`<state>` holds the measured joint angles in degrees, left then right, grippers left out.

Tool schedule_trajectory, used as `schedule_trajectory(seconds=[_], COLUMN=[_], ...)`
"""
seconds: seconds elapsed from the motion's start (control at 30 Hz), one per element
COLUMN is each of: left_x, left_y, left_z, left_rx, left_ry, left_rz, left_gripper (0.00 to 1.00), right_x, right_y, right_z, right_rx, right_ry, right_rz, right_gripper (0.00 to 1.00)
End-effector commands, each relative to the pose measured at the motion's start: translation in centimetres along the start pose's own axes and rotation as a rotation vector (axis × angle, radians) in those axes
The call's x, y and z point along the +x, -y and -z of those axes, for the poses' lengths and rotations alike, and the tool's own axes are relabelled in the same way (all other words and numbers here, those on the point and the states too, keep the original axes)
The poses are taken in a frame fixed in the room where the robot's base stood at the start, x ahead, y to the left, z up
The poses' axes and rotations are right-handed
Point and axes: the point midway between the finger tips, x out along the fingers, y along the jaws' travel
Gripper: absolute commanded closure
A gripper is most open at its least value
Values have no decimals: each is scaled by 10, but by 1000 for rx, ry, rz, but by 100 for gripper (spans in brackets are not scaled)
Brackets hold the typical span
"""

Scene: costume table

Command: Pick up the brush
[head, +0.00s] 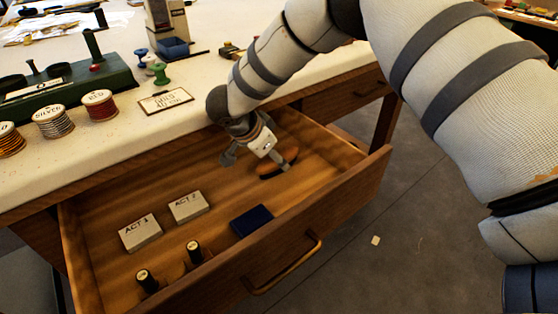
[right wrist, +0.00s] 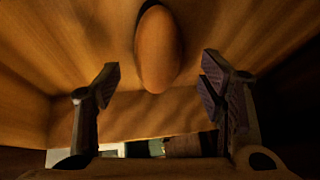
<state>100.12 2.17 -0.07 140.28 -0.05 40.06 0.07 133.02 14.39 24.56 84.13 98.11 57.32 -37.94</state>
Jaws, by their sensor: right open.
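The brush (head: 277,163) lies in the open drawer, toward its right part, with an orange-brown oval back. In the right wrist view the brush (right wrist: 158,50) is at the top centre, beyond and between the fingertips. My right gripper (head: 258,155) reaches down into the drawer just left of the brush and partly covers it. Its two fingers also show in the right wrist view (right wrist: 158,85), spread apart with nothing between them. My left gripper is not in view.
The drawer (head: 224,283) also holds two labelled boxes (head: 141,233) (head: 188,206), a dark blue box (head: 252,220) and two small dark bottles (head: 147,281) (head: 194,252). Its walls stand close around the gripper. Thread spools (head: 99,105) and a card (head: 165,100) are on the table above.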

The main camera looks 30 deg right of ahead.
Motion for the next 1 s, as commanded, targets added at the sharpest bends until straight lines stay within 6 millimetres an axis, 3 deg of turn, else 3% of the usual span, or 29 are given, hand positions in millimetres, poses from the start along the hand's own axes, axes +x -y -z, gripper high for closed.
schedule_trajectory(seconds=[0.17, 0.4, 0.67, 1.0], left_x=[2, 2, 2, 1], left_y=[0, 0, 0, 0], left_z=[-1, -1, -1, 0], left_rx=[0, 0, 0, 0], left_ry=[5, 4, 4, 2], left_rz=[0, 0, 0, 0], left_gripper=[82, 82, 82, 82], right_x=[30, 32, 32, 27], right_y=[-3, -2, -2, -1], right_z=[1, 2, 2, 5], right_rx=[0, 1, 1, 2], right_ry=[-1, -1, -1, -1], right_rz=[-1, 2, 2, 3], right_gripper=[36, 36, 91, 91])
